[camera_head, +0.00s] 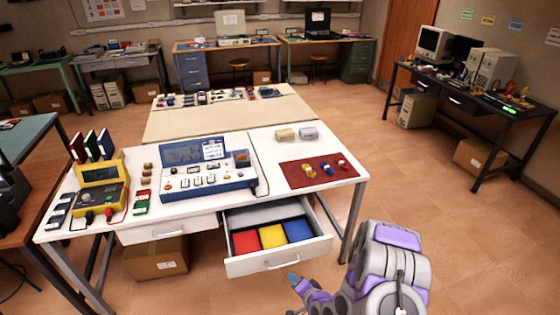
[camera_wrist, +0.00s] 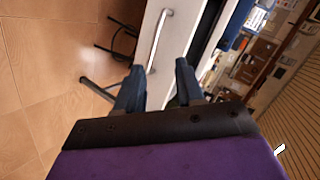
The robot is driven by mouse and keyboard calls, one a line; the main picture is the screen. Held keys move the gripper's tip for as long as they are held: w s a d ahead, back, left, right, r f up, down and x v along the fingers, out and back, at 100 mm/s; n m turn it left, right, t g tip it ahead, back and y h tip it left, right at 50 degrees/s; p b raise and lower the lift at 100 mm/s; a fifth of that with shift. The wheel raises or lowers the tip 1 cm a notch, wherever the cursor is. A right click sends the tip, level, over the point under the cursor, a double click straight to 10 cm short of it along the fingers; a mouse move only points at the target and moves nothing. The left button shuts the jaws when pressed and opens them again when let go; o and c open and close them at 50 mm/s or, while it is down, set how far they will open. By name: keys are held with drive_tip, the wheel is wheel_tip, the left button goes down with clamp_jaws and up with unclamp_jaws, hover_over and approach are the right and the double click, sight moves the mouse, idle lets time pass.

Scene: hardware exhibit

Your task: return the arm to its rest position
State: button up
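My arm, grey and purple, shows at the bottom right in the head view. My gripper (camera_head: 293,278) is just in front of the open drawer (camera_head: 281,263), low near its front face. In the wrist view, the two blue-grey fingers of my gripper (camera_wrist: 159,82) stand apart with nothing between them. The drawer front with its silver handle (camera_wrist: 158,38) lies beyond the fingertips in that view, apart from them. The drawer holds red, yellow and blue compartments.
The white table (camera_head: 225,212) carries a blue console (camera_head: 207,170), a yellow device (camera_head: 102,193) and a red mat (camera_head: 298,178) with small parts. A cardboard box (camera_head: 157,259) sits under it. A black desk (camera_head: 470,103) stands at the right. Floor between them is clear.

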drive_tip(key=s+d+r+n+g+h, duration=0.2)
drive_tip(key=s+d+r, duration=0.1)
drive_tip(key=r, duration=0.4)
drive_tip(key=s+d+r+n+g+h, duration=0.1)
drive_tip(key=s+d+r+n+g, duration=0.2)
drive_tip(key=r, duration=0.4)
drive_tip(key=s+d+r+n+g+h, duration=0.15)
drive_tip(key=s+r, duration=0.25)
drive_tip(key=r, duration=0.4)
drive_tip(key=s+r+g, duration=0.2)
drive_tip(key=s+r, duration=0.3)
drive_tip(key=s, duration=0.4)
drive_tip(key=s+r+n+g, duration=0.1)
drive_tip(key=s+r+g, duration=0.1)
drive_tip(key=s+r, duration=0.3)
drive_tip(key=s+r+g, duration=0.2)
drive_tip(key=s+r, duration=0.3)
drive_tip(key=s, duration=0.8)
drive_tip(key=shift+s+d+n+h, duration=0.2)
drive_tip(key=shift+d+n+h, duration=0.15)
drive_tip(key=shift+h, duration=0.1)
